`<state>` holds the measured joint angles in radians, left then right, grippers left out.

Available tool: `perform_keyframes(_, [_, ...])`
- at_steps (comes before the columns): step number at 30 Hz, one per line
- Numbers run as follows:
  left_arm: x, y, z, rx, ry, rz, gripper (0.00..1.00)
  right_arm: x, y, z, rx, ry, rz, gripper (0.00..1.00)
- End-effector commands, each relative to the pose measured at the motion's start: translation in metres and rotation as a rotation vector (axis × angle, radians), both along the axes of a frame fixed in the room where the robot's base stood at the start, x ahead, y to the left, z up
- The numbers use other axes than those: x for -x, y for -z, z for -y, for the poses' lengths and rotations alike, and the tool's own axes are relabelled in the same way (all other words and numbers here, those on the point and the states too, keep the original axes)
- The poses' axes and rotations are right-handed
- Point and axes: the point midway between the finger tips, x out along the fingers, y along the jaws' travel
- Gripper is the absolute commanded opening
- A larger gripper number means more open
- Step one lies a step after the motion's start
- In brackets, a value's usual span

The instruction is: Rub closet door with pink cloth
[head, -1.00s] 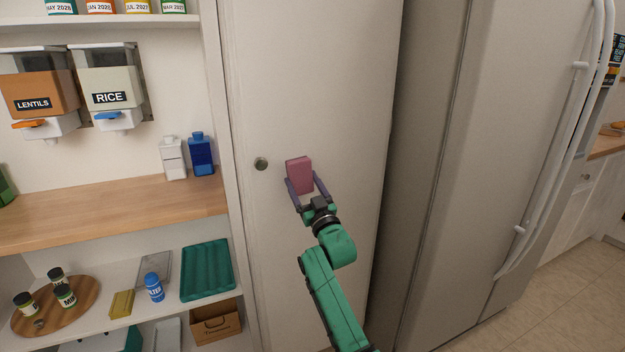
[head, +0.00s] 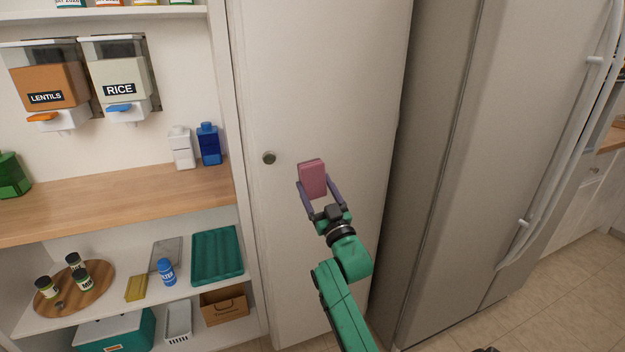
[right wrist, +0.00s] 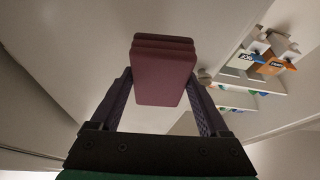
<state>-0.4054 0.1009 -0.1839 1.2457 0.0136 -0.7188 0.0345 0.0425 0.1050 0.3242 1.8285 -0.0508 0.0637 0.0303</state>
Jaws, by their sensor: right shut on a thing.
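The closet door (head: 310,90) is a tall off-white panel in the middle of the head view, with a round knob (head: 269,158) on its left side. My right gripper (head: 318,190) is shut on the pink cloth (head: 313,178), a folded block held between its fingertips. The cloth is in front of the door, just right of the knob. It also shows in the right wrist view (right wrist: 163,75), between both fingers. I cannot tell whether the cloth touches the door. My left gripper is not in view.
Open shelves on the left hold a lentils dispenser (head: 48,88), a rice dispenser (head: 121,82), a green tray (head: 217,255) and several bottles. A large fridge (head: 490,130) stands right of the door. Floor (head: 540,300) is clear at lower right.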

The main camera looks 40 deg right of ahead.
Motion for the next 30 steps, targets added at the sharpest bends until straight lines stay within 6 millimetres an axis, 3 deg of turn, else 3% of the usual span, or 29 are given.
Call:
perform_keyframes(7, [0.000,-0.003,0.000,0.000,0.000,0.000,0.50,0.003,-0.001,-0.001,0.000,0.000,0.001,0.34])
perform_keyframes(15, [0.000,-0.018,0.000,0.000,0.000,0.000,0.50,0.028,-0.001,-0.009,0.001,0.000,0.000,0.34])
perform_keyframes(30, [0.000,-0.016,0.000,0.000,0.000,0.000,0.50,0.028,0.000,-0.010,0.001,0.000,0.001,0.34])
